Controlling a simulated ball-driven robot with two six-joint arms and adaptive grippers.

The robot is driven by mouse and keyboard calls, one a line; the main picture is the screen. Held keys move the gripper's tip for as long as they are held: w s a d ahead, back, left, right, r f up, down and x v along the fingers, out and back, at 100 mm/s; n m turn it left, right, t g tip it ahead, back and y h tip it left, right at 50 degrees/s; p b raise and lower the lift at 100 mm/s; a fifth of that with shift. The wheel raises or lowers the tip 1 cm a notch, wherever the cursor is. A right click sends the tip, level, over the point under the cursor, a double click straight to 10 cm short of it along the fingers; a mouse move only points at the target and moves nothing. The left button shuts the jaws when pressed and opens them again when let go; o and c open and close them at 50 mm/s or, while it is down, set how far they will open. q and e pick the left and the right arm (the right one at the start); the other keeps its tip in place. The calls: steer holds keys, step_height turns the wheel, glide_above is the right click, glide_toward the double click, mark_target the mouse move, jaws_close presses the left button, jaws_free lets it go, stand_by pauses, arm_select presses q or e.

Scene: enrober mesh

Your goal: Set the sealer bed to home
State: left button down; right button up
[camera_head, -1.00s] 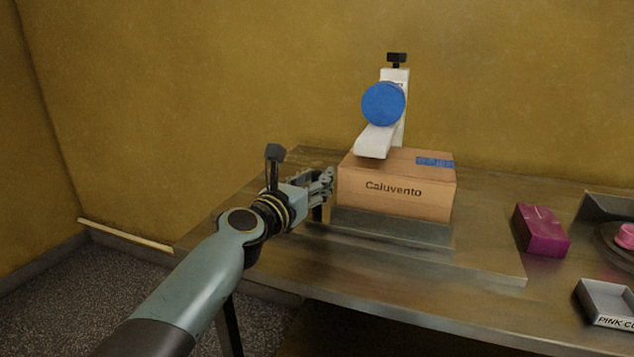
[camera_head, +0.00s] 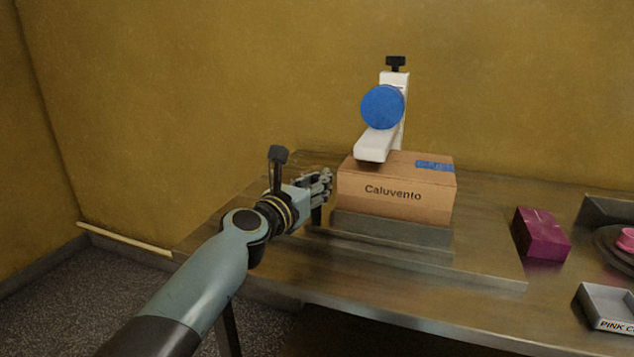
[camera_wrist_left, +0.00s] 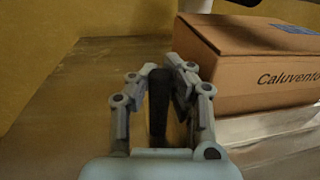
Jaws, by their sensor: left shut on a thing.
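The sealer stands on the metal table, with a grey bed (camera_head: 390,229) under a cardboard box (camera_head: 397,190) marked "Caluvento". A white arm with a blue round head (camera_head: 382,107) and a black knob on top rises over the box. My left gripper (camera_head: 326,184) is at the left end of the bed, beside the box. It is shut on a dark upright handle (camera_wrist_left: 158,100), which shows between the fingers in the left wrist view. The box (camera_wrist_left: 250,62) is just right of the fingers there. My right gripper is not in view.
A magenta box (camera_head: 541,232) lies on the table to the right. A grey tray (camera_head: 607,302) with a partly cut-off "PINK" label is at the front right, near a round dark stand with a pink item (camera_head: 626,240). Bare tabletop lies left of the sealer.

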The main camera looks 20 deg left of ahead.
arm_select(q)
steer(key=shift+f, duration=0.3)
steer(key=shift+a, duration=0.1)
steer(key=shift+a, duration=0.25)
steer(key=a+b, duration=0.2)
steer(key=a, duration=0.7)
steer(key=a+b, duration=0.3)
steer(key=a, duration=0.6)
steer(key=shift+w+f, duration=0.2)
steer(key=shift+a+r+b, duration=0.15)
steer(key=shift+a+b, duration=0.15)
steer(key=shift+a, duration=0.4)
steer(key=c, duration=1.7)
jaws_free()
steer(key=shift+a, duration=0.1)
steer(key=shift+o, duration=1.2)
steer(key=shift+s+a+r, duration=0.15)
steer(key=shift+a, duration=0.1)
steer(key=shift+d+r, duration=0.1)
